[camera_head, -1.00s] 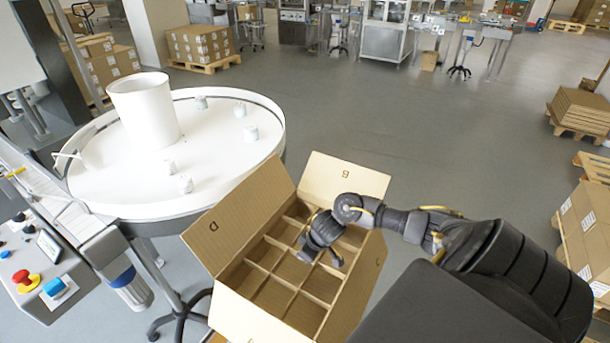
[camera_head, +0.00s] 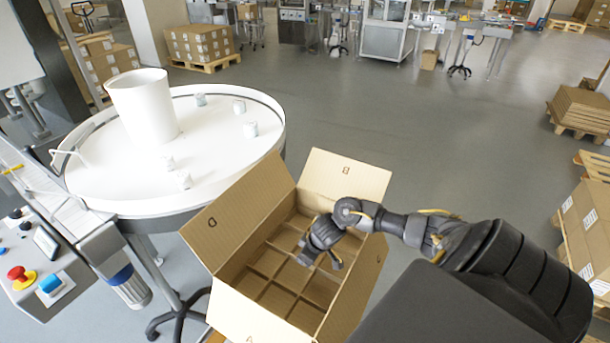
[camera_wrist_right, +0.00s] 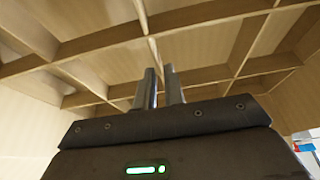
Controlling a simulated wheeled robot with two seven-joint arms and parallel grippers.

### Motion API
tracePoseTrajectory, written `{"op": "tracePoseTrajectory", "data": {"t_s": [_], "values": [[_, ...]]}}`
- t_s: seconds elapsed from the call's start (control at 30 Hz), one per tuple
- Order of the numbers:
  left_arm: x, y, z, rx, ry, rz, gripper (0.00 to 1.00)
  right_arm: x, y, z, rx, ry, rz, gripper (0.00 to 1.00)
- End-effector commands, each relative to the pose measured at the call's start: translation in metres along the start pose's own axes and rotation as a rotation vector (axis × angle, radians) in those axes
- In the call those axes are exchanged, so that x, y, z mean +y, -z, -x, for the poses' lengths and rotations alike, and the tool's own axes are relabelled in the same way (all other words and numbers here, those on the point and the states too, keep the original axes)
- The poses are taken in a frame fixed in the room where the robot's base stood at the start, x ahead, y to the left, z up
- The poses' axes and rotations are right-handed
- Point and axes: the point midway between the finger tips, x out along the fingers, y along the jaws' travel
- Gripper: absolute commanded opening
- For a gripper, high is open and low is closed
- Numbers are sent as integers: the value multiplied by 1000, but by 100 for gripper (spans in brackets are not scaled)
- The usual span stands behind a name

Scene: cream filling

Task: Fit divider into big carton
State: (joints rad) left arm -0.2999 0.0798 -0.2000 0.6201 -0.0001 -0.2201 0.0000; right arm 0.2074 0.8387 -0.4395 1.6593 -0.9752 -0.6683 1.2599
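The big carton (camera_head: 262,302) stands open with its flaps spread, right of the round white table. The cardboard divider (camera_head: 270,262), a grid of several cells, lies inside it, low, with its top edges well below the carton's rim. In the right wrist view the divider (camera_wrist_right: 215,72) fills the area past the fingertips. My right gripper (camera_head: 320,266) reaches down into the carton above the divider. Its two fingers show in the right wrist view (camera_wrist_right: 160,88), slightly apart with a narrow gap and no panel clearly clamped between them. My left gripper is not in view.
The round white table (camera_head: 110,180) with a white cylinder (camera_head: 142,108) and several small jars stands left of the carton. A control panel (camera_head: 38,262) is at the lower left. Boxes on pallets (camera_head: 585,225) stand at right. Open floor lies behind the carton.

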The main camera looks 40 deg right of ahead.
Motion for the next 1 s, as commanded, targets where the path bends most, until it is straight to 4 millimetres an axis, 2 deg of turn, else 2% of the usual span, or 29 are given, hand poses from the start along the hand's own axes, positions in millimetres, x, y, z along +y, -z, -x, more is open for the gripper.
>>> {"op": "tracePoseTrajectory", "data": {"t_s": [0.03, 0.13, 0.47, 0.57, 0.8, 1.0], "values": [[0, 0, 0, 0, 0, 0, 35, 0, 0, 0, 0, 0, 0, 18], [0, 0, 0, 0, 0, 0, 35, 0, 0, 0, 0, 0, 0, 29], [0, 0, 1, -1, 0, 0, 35, 1, 0, 5, 1, -1, 1, 29], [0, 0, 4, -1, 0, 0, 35, 1, 1, 18, 1, -1, 3, 29], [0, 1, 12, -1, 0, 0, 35, 1, 1, 67, 3, -2, 4, 29], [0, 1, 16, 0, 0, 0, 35, 0, 1, 97, 1, -1, 3, 29]]}}
